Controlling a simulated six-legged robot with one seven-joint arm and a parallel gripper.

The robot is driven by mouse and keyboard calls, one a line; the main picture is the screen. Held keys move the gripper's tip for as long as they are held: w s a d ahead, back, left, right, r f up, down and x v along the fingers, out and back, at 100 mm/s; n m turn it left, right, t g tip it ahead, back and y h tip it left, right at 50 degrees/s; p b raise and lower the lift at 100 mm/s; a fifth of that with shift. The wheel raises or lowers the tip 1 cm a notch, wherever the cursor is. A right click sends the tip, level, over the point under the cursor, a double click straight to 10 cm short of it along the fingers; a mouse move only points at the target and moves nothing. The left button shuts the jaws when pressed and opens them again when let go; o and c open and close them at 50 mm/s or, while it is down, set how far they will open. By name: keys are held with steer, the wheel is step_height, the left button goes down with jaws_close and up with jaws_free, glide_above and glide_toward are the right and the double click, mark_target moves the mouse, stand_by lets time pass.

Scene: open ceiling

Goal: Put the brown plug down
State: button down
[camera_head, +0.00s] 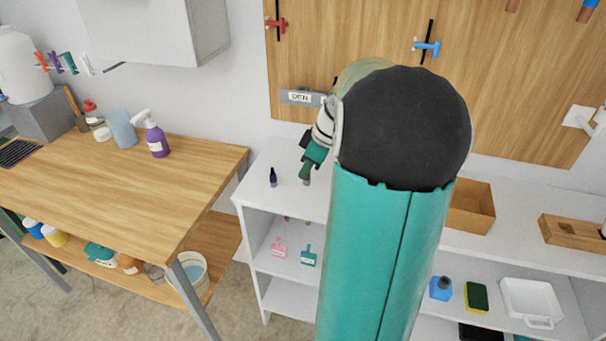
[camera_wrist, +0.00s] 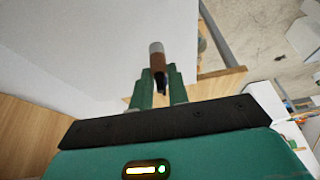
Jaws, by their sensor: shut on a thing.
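My gripper (camera_wrist: 161,84) is shut on the brown plug (camera_wrist: 157,60), which shows brown with a grey end and a dark part between the green fingers in the wrist view. In the head view my gripper (camera_head: 309,168) points down over the left part of the white shelf unit's top (camera_head: 259,196). The plug's lower end is small there, and I cannot tell whether it touches the top. My own arm hides part of the shelf.
A dark blue plug-like piece (camera_head: 273,177) stands on the shelf top left of my gripper. A wooden table (camera_head: 130,185) with a purple spray bottle (camera_head: 156,141) is further left. A wooden tray (camera_head: 471,205) sits right of my arm. The shelf top's front left is clear.

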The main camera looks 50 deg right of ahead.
steer(key=shift+w+d+f, duration=0.3)
steer(key=shift+d+f, duration=0.1)
steer(key=shift+f, duration=0.2)
steer(key=shift+d+f, duration=0.1)
steer(key=shift+f, duration=1.45)
steer(key=shift+f, duration=0.2)
steer(key=c, duration=1.4)
jaws_free()
steer(key=shift+o, duration=0.2)
